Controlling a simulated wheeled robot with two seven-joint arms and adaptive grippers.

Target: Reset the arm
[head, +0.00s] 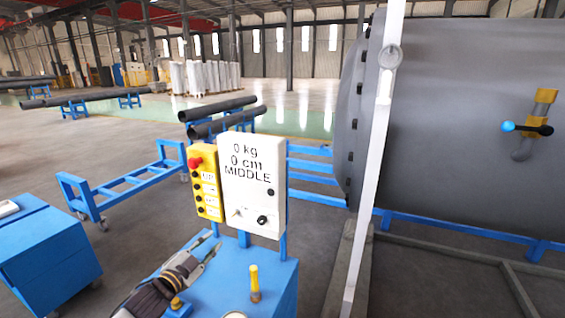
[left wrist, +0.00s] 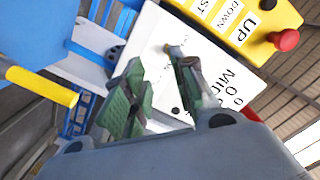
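My left gripper (head: 206,247) reaches up from the bottom of the head view, just in front of and below the control boxes. In the left wrist view its two fingers (left wrist: 154,60) stand apart with nothing between them. A white box (head: 252,186) reading "0 kg 0 cm MIDDLE" stands behind it. The box also shows beyond the fingers in the left wrist view (left wrist: 203,58). A yellow button box (head: 206,184) with a red knob is fixed at its left side. The large grey flanged shell (head: 450,110) lies at right. My right gripper is out of view.
A blue cabinet (head: 262,288) with a yellow-topped lever (head: 255,284) stands under the boxes. A white upright post (head: 376,150) rises before the shell. A blue cart (head: 120,184) and blue cabinet (head: 40,254) stand left. Open floor lies farther back.

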